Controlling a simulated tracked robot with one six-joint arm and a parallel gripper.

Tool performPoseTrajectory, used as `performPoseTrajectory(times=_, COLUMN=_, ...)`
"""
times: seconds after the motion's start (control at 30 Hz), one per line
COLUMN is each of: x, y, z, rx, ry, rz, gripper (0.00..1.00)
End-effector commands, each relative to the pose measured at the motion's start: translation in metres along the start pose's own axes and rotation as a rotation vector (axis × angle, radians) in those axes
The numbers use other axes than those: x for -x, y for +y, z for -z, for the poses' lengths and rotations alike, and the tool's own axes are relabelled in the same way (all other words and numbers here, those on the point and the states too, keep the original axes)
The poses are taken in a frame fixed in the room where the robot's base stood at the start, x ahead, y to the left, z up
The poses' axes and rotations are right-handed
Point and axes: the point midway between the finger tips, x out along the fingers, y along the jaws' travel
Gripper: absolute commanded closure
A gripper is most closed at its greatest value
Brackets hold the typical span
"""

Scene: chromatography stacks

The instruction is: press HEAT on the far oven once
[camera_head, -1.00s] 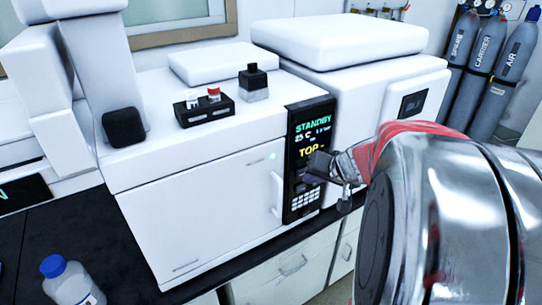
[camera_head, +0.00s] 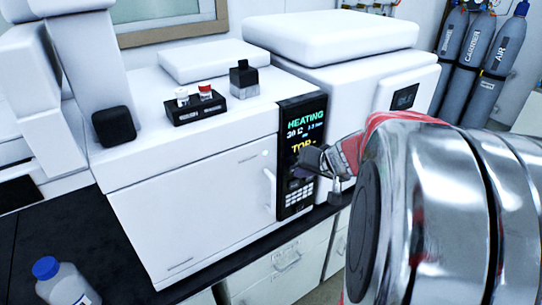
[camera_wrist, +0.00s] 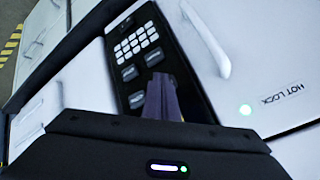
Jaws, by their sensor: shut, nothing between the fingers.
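The white oven (camera_head: 190,215) has a black control panel (camera_head: 291,208) at its right front edge. The panel's screen (camera_head: 305,120) reads HEATING, with about 30 C and TOP below. My gripper (camera_head: 304,166) is shut and empty in front of the panel, covering its middle part. In the wrist view my closed fingers (camera_wrist: 161,88) point at the panel's dark keys (camera_wrist: 130,73), below the white number keys (camera_wrist: 137,42). The key labels are too small to read, and I cannot tell whether the fingertips touch a key.
A door handle (camera_head: 269,192) stands out left of the panel. A HOT LOCK label (camera_wrist: 281,93) is beside a lit green lamp (camera_wrist: 246,109). A black vial rack (camera_head: 195,112) sits on top. A blue-capped bottle (camera_head: 68,287) stands at the lower left. Gas cylinders (camera_head: 478,60) stand at the back right.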

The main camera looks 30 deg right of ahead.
Motion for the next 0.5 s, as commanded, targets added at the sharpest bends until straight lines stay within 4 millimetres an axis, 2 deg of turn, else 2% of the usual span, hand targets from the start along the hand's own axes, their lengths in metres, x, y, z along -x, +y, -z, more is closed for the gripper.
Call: performPoseTrajectory(times=0.5, x=0.0069, y=0.0046, z=-0.0049, rx=0.0, ry=0.0, rz=0.0, gripper=1.0)
